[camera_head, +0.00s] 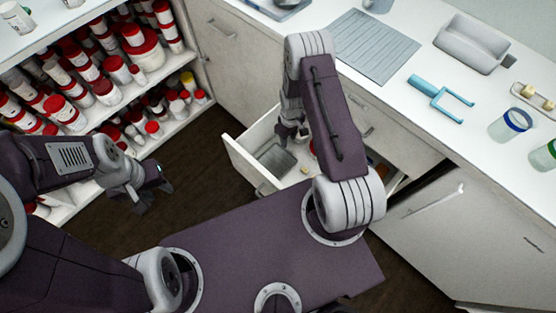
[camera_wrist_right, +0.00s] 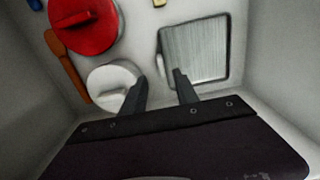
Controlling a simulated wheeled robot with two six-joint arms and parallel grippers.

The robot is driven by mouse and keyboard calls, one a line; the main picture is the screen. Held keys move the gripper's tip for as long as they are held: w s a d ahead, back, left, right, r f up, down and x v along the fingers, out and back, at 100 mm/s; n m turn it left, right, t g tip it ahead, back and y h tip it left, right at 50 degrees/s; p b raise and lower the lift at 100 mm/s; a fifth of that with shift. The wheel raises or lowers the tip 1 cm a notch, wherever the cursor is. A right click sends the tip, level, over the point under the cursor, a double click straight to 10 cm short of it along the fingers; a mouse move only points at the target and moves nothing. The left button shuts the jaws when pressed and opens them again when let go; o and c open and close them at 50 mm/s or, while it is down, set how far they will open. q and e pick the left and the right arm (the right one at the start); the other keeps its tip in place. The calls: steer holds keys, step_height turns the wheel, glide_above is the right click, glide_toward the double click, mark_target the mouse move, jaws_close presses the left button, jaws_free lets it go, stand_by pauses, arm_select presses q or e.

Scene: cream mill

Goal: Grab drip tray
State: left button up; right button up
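A flat, rectangular grey metal tray with a dark rim, which I take as the drip tray (camera_wrist_right: 195,52), lies in the open drawer. It also shows in the head view (camera_head: 275,158) at the drawer's left end. My right gripper (camera_wrist_right: 158,88) is open and empty, with its fingers pointing into the drawer. One finger overlaps the tray's lower left part in the picture; the other is beside a white round lid. I cannot tell if either touches. In the head view my right gripper (camera_head: 290,132) is above the drawer. My left gripper (camera_head: 153,198) is open and empty near the shelves.
The drawer (camera_head: 239,163) also holds a red lid (camera_wrist_right: 82,25), a white round lid (camera_wrist_right: 112,78) and an orange-brown tool (camera_wrist_right: 66,66). The counter above carries a ribbed grey mat (camera_head: 372,45) and a blue fork-like tool (camera_head: 440,97). Shelves of red-lidded jars stand left.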

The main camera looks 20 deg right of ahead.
mark_target(277, 159)
steer(key=f+b, duration=0.1)
steer(key=f, duration=0.4)
steer(key=shift+s, duration=0.2)
jaws_close()
stand_by(1.1)
